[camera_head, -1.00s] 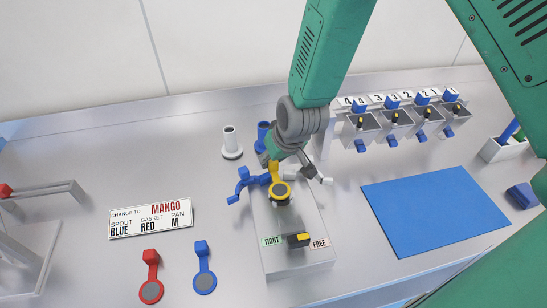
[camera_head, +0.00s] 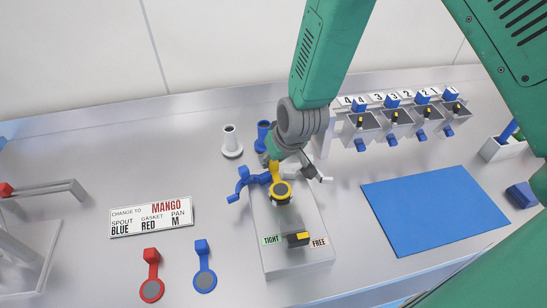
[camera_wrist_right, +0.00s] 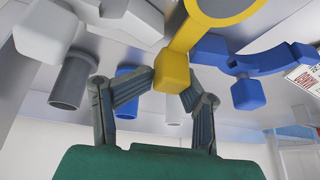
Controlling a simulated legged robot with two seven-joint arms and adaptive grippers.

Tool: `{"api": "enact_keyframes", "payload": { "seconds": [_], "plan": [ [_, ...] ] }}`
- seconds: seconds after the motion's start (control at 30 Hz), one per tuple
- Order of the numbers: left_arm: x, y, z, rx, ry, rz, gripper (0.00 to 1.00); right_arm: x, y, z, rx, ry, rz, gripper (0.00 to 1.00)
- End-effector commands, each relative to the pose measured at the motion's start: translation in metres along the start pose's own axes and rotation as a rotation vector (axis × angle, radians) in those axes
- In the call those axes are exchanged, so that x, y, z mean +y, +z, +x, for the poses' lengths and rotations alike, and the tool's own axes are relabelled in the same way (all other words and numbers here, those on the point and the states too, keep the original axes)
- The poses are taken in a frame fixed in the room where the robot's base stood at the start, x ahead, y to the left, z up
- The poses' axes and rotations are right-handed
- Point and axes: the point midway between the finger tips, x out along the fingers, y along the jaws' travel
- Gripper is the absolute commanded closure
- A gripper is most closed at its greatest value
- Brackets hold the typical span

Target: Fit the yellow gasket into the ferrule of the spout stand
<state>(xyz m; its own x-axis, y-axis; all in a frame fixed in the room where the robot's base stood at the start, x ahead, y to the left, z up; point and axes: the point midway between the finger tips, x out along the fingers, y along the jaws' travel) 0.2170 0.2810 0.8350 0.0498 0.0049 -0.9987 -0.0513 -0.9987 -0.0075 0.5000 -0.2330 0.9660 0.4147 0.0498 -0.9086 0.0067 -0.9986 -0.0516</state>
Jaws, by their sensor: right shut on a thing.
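The yellow gasket (camera_head: 281,192) is a ring with a block-shaped tab. In the head view the ring is at the ferrule, near the far end of the grey spout stand (camera_head: 292,257); I cannot tell whether it is fully seated. My right gripper (camera_wrist_right: 165,88) is shut on the gasket's tab (camera_wrist_right: 172,70), seen in the wrist view. The ring (camera_wrist_right: 240,12) is cut off at the top there. A blue forked clamp (camera_head: 243,180) is left of the ferrule. A black and yellow knob (camera_head: 298,239) sits between the TIGHT and FREE labels. My left gripper is not in view.
A white spout (camera_head: 230,143) and a blue spout (camera_head: 263,132) stand behind. A red gasket (camera_head: 151,288) and a blue gasket (camera_head: 204,278) lie front left beside the sign (camera_head: 150,217), which reads gasket RED. A blue mat (camera_head: 435,212) lies right, below several numbered hoppers.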

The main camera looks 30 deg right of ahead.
Motion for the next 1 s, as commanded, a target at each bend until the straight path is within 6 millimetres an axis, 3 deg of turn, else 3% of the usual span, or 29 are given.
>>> {"api": "enact_keyframes", "payload": {
  "seconds": [1.0],
  "plan": [
    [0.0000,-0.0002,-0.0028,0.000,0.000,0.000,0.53,0.0032,-0.0007,-0.0015,0.010,-0.008,0.057,1.00]
  ]
}}
